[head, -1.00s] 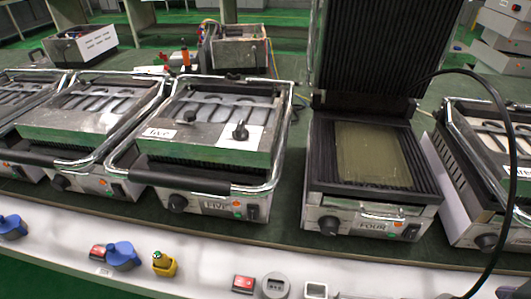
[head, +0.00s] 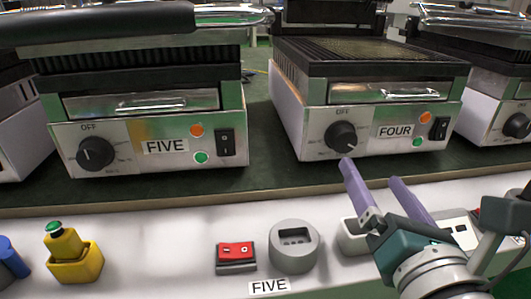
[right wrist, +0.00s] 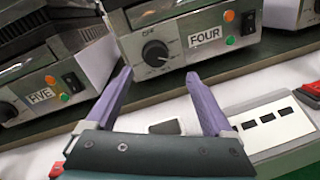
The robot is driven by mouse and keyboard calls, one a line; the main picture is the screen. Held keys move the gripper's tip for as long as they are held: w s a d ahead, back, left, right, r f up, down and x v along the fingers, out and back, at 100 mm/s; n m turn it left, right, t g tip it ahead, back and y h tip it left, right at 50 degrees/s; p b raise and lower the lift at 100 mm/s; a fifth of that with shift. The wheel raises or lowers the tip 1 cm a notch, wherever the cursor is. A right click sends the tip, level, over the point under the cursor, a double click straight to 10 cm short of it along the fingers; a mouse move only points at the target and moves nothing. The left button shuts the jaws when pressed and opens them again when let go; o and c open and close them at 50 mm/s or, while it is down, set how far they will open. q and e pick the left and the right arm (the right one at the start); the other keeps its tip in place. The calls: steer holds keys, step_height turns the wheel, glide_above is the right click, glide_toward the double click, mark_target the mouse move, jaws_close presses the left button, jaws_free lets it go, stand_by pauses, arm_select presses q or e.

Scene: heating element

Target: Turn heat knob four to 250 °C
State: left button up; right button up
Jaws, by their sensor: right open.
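Heat knob four (head: 342,136) is a round black dial with a pointer mark. It sits on the metal front panel of the grill labelled FOUR (head: 395,131), under the word OFF. The knob also shows in the right wrist view (right wrist: 155,53), above and between my fingers. My right gripper (head: 372,172) has purple fingers spread apart and empty. It is in front of and just below the knob, apart from it. In the right wrist view the gripper (right wrist: 160,85) is open with nothing between the fingertips. My left gripper is not in view.
Grill FIVE (head: 165,147) with its own knob (head: 95,153) stands to the left. Another grill (head: 500,90) stands to the right. A white ledge below carries a red switch (head: 236,252), a grey socket (head: 294,245) and a yellow emergency-stop box (head: 72,262).

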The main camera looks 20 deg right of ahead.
mark_target(344, 145)
steer(key=shift+w+a+f+n+y, duration=0.2)
steer(key=shift+a+f+n+y, duration=0.1)
steer(key=shift+f+n, duration=0.25)
steer(key=shift+w+t, duration=0.2)
steer(key=shift+t, duration=0.1)
steer(key=b+x, duration=0.1)
steer(key=x, duration=0.8)
steer(key=shift+w+d+b, duration=0.1)
steer(key=shift+w+b, duration=0.15)
steer(key=shift+b, duration=0.05)
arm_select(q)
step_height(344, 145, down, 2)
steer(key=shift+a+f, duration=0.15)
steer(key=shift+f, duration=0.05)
arm_select(e)
steer(key=c, duration=1.4)
